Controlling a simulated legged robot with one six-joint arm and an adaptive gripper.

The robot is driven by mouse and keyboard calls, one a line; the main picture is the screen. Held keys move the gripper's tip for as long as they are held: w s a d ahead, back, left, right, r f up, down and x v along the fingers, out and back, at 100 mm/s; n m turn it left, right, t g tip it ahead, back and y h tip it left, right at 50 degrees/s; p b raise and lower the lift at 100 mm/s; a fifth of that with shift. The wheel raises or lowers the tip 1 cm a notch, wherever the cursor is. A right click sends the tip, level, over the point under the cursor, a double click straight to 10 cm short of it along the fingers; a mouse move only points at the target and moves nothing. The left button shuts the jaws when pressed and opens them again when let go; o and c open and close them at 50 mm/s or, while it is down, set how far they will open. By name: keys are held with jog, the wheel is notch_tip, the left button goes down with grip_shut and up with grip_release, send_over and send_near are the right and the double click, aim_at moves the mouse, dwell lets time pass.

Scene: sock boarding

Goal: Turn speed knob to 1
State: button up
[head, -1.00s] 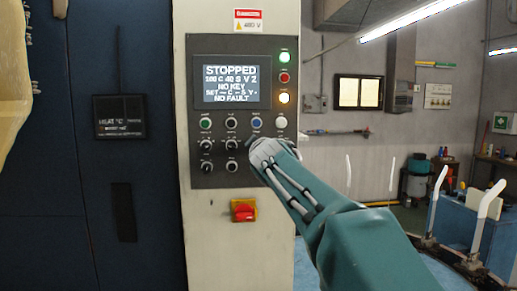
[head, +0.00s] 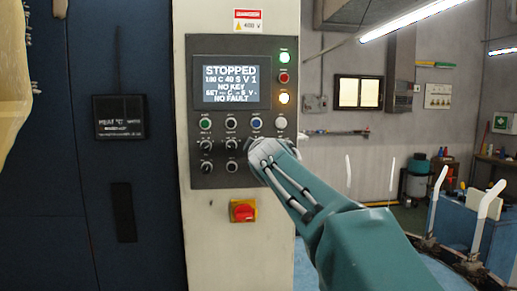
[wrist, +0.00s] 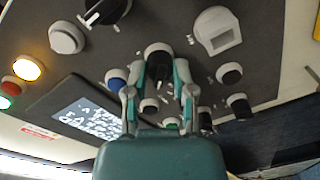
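The control panel (head: 198,100) is on the white cabinet column in the head view. Its screen (head: 231,82) reads "STOPPED", a line ending in "V 1", "NO KEY" and "NO FAULT". My gripper (head: 252,152) is at the panel's lower right and hides the knob there. In the wrist view the two fingers of my gripper (wrist: 160,75) are on either side of the black speed knob (wrist: 157,54), their pads against its sides. The knob's small markings are too blurred to read.
Other knobs (head: 206,145) and buttons (head: 205,123) sit close by. A red and yellow switch (head: 243,211) is below the panel. The wrist view also shows a large black rotary knob (wrist: 105,8) and a grey key-switch-like part (wrist: 217,30). Open room lies to the right.

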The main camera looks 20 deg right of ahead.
jog(key=o, duration=0.4)
jog(key=shift+w+a+f, duration=0.1)
jog(key=shift+f, duration=0.05)
jog(key=shift+a, duration=0.1)
jog(key=s, duration=0.4)
jog(key=s+a, duration=0.1)
jog(key=s, duration=0.3)
jog(key=s+a, duration=0.1)
jog(key=s, duration=0.2)
jog(key=shift+s+r, duration=0.2)
jog(key=shift+s, duration=0.2)
jog(key=s+a+f+m+g+y, duration=0.1)
jog(key=s+f+m+g, duration=0.2)
jog(key=s+f, duration=0.5)
jog(key=s+a+f+m+g+y, duration=0.1)
jog(key=s+f+m+g, duration=0.2)
jog(key=s+f, duration=0.6)
jog(key=s+a+f+m+g, duration=0.2)
jog(key=s+f+m+g, duration=0.2)
jog(key=s+f, duration=0.5)
notch_tip(320, 180, down, 6)
jog(key=shift+f+g+y, duration=0.2)
jog(key=shift+g+y, duration=0.2)
jog(key=shift+g, duration=0.5)
